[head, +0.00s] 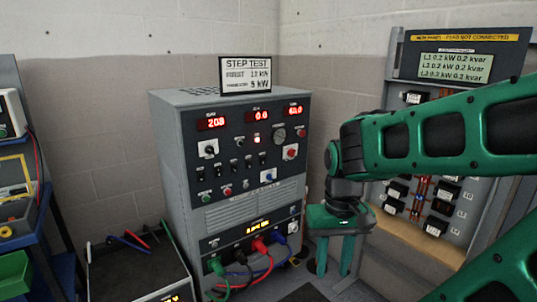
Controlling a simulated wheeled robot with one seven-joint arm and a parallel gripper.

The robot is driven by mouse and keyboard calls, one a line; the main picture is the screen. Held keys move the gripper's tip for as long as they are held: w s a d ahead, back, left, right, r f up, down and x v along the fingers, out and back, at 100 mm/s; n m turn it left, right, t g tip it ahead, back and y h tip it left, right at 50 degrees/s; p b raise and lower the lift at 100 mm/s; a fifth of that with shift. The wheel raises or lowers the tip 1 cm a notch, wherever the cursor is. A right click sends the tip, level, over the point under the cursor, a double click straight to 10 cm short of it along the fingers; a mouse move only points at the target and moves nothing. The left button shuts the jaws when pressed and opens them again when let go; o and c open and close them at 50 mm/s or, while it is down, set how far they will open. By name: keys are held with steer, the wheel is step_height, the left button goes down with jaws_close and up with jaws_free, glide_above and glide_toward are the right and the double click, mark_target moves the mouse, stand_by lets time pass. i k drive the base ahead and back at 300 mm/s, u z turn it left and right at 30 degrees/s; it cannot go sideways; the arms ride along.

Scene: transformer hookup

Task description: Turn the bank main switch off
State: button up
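The grey cabinet (180,190) stands in the middle, with red-lit displays along the top of its dark front panel. A black rotary knob on a white plate (209,149) sits at the panel's left, and a blue-marked switch (270,189) sits lower right. Small toggles and buttons lie between them. The labels are too small to read, so I cannot tell which one is the bank main switch. My gripper (333,272) hangs fingers down, right of the cabinet's lower front. Its two green fingers are apart with nothing between them. It appears clear of the controls.
Green, black, red and blue plugs (259,245) with cables stick out of the cabinet's lower front. A sign (246,74) stands on top. A meter panel (455,65) with breakers stands at right, partly behind my arm. A blue cart (65,270) and dark box (140,275) are at left.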

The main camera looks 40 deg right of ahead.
mark_target(291, 152)
steer(key=z, duration=0.45)
steer(key=i, duration=1.05)
steer(key=z, duration=0.75)
